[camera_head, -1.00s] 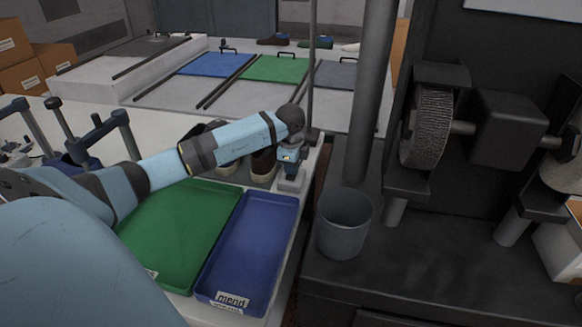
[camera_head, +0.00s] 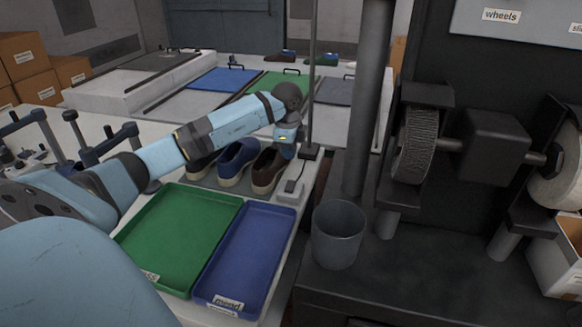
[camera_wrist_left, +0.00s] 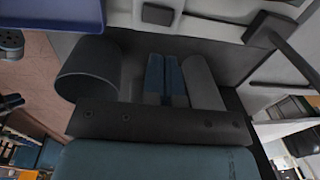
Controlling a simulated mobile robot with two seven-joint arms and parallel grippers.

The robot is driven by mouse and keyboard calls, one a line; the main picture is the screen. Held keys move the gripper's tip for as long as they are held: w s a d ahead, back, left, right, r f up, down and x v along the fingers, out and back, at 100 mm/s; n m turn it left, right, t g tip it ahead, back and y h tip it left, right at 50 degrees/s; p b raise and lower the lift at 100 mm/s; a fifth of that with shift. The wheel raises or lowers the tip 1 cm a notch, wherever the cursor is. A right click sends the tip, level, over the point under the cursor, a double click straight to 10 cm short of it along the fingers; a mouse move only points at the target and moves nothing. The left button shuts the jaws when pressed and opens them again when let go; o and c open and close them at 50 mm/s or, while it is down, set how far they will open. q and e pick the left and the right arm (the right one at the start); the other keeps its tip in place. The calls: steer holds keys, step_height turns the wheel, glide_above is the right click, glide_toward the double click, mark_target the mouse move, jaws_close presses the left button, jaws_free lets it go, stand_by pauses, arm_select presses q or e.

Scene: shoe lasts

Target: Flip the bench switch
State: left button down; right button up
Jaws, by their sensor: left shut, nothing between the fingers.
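The bench switch (camera_head: 287,197) is a small pale box with a dark rocker on the bench edge, right of the shoes. It also shows at the top of the left wrist view (camera_wrist_left: 140,22). I cannot tell which way the rocker is set. My left gripper (camera_head: 285,150) points down above and behind the switch, apart from it. Its blue fingers, together in the left wrist view (camera_wrist_left: 166,78), are shut on nothing. My right gripper is not in view.
A green tray (camera_head: 178,232) and a blue "mend" tray (camera_head: 240,262) lie in front. Blue and brown shoes (camera_head: 238,158) stand left of the gripper. A lamp base with a pole (camera_head: 309,151) is close behind. A grey cup (camera_head: 338,235) stands on the dark machine bench at right.

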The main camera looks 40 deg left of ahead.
arm_select(q)
step_height(320, 180, up, 3)
steer(key=shift+s+d+r, duration=0.1)
steer(key=shift+r, duration=0.05)
stand_by(0.6)
